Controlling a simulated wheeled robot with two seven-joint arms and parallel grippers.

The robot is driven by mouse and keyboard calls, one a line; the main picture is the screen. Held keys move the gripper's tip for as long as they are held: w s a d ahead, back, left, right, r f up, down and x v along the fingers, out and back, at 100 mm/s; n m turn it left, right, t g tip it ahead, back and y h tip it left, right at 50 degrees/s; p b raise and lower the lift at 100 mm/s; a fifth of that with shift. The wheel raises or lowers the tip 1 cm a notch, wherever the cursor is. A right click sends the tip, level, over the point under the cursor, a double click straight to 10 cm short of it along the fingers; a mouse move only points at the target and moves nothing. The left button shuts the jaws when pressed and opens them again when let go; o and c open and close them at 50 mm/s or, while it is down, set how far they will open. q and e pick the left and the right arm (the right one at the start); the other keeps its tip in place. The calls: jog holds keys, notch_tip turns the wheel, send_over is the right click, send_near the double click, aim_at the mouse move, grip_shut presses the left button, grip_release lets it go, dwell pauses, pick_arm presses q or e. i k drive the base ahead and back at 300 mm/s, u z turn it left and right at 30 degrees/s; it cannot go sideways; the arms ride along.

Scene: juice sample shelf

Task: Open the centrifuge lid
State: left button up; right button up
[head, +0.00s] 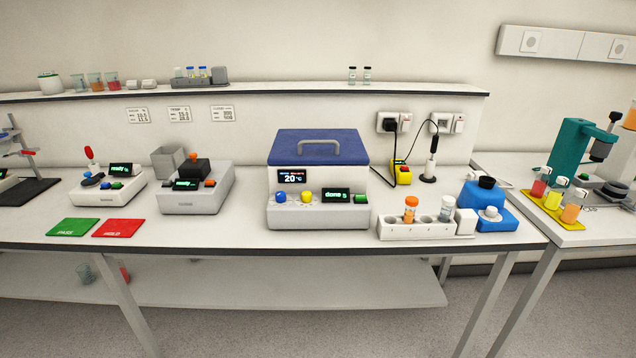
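The centrifuge (318,213) is a white box in the middle of the bench, with a display reading 20 °C and a small screen that seems to read "done". Its blue lid (318,156) lies closed on top. A grey bar handle (318,143) spans the lid. Neither of my grippers shows in the head view. The inside of the centrifuge is hidden by the lid.
A white rack (420,231) with capped vials stands right of the centrifuge, beside a blue device (488,207). A grey instrument (196,190) stands to the left, with green (73,227) and red (119,228) mats in front. A shelf (290,90) runs behind. The bench front before the centrifuge is clear.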

aim_at(318, 138)
jog(key=k, duration=0.6)
jog(key=z, duration=0.6)
jog(key=i, duration=1.45)
jog(key=z, duration=0.05)
